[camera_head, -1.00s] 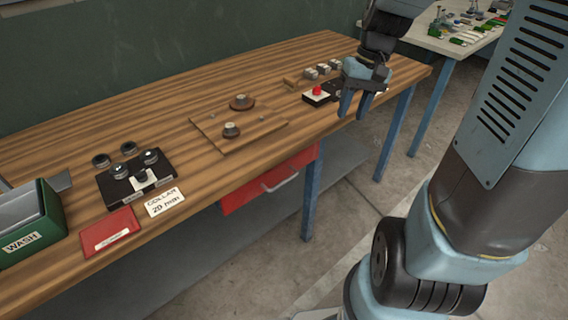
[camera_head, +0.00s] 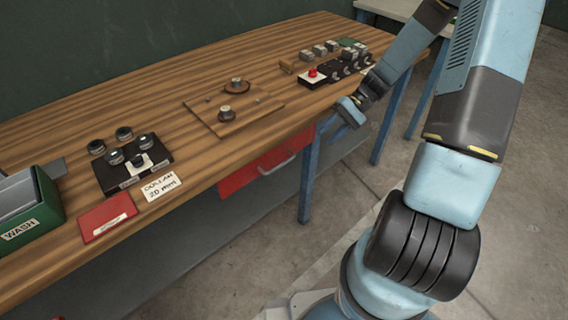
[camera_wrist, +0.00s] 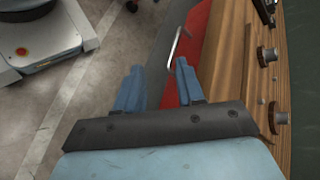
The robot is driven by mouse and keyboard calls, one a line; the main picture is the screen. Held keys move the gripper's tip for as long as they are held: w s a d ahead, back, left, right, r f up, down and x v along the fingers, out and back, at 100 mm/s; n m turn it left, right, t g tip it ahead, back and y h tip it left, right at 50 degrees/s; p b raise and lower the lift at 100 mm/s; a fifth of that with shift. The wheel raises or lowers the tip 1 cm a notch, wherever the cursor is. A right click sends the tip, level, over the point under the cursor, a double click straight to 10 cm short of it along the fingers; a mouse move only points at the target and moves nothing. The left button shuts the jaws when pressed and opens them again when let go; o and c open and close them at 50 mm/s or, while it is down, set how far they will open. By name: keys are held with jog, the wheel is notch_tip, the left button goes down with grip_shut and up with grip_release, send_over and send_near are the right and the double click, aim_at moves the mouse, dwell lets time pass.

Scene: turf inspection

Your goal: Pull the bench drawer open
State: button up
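The red bench drawer (camera_head: 240,180) sits under the front edge of the wooden bench and looks shut. Its pale bar handle (camera_head: 277,165) runs across the front. In the wrist view the handle (camera_wrist: 174,48) lies just beyond the fingertips, nearer the right finger, with the red drawer front (camera_wrist: 195,35) behind it. My gripper (camera_head: 347,112) is near the bench's right front edge, right of the handle and higher in the picture. In the wrist view my gripper (camera_wrist: 160,75) has its two fingers spread with a gap between them. It is empty and apart from the handle.
A blue bench leg (camera_head: 306,185) stands right of the drawer. Floor in front is clear.

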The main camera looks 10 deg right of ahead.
aim_at(289, 161)
jog(key=shift+w+a+f+m+t+y, duration=0.5)
jog(key=shift+w+a+f+m+y, duration=0.3)
jog(key=shift+f+y, duration=2.3)
jog(key=shift+h, duration=0.6)
jog(key=x, duration=0.9)
jog(key=f+x, duration=0.1)
jog(key=x, duration=0.3)
jog(key=shift+a+f, duration=0.1)
jog(key=shift+a, duration=0.05)
grip_shut()
